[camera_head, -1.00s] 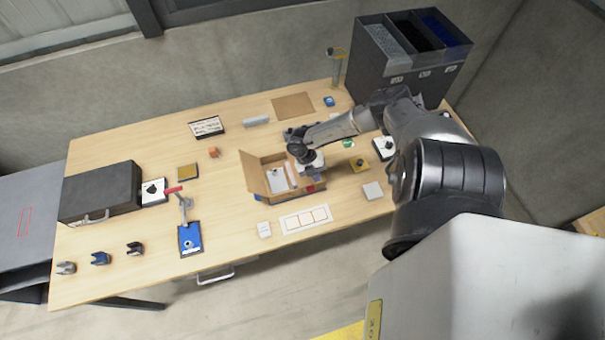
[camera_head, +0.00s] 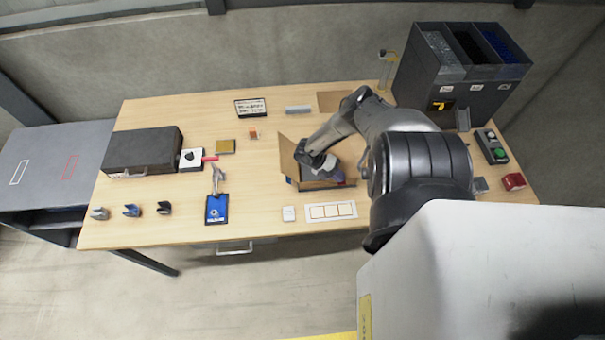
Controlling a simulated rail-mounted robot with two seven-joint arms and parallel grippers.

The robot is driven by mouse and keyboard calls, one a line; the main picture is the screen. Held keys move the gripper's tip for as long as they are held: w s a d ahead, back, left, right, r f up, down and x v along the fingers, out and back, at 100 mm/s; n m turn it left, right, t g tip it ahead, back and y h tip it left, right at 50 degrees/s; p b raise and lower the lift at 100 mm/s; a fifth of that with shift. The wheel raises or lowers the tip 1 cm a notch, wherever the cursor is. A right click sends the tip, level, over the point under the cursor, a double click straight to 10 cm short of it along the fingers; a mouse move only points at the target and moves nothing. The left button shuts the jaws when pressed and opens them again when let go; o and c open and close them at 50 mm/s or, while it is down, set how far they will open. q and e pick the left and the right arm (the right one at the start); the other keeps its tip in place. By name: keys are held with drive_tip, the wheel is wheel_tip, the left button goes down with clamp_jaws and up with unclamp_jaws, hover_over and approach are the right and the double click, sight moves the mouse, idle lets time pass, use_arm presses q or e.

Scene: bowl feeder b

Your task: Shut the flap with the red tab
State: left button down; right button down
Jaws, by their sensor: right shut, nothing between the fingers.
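An open cardboard box (camera_head: 286,158) stands near the table's front middle, with its left flap standing up. My right gripper (camera_head: 322,168) is over the box, shut and empty, pointing down toward its inside. The gripper and wrist hide much of the box's inside and its far and right sides. I cannot make out a red tab on any flap, and whether the fingers touch a flap cannot be told. My left gripper is not in view.
A dark case (camera_head: 143,151) stands far left; a tall three-bay bin (camera_head: 435,92) stands back right.

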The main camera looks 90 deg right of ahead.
idle(0.7)
drive_tip(key=shift+s, duration=0.1)
drive_tip(key=shift+s+d+f, duration=0.15)
drive_tip(key=shift+s+f, duration=0.1)
drive_tip(key=shift+s, duration=0.35)
drive_tip(key=shift+r+p, duration=0.3)
wheel_tip(320, 180, up, 5)
drive_tip(key=p, duration=0.4)
drive_tip(key=shift+f, duration=0.2)
drive_tip(key=shift+w+d+f+b, duration=0.1)
drive_tip(key=shift+w+f+b, duration=0.05)
drive_tip(key=shift+w+b, duration=0.3)
drive_tip(key=shift+w+d+f+b, duration=0.1)
drive_tip(key=shift+w+b, duration=0.1)
drive_tip(key=shift+w, duration=0.3)
drive_tip(key=b+v, duration=0.2)
drive_tip(key=v, duration=0.6)
drive_tip(key=shift+w+f, duration=0.15)
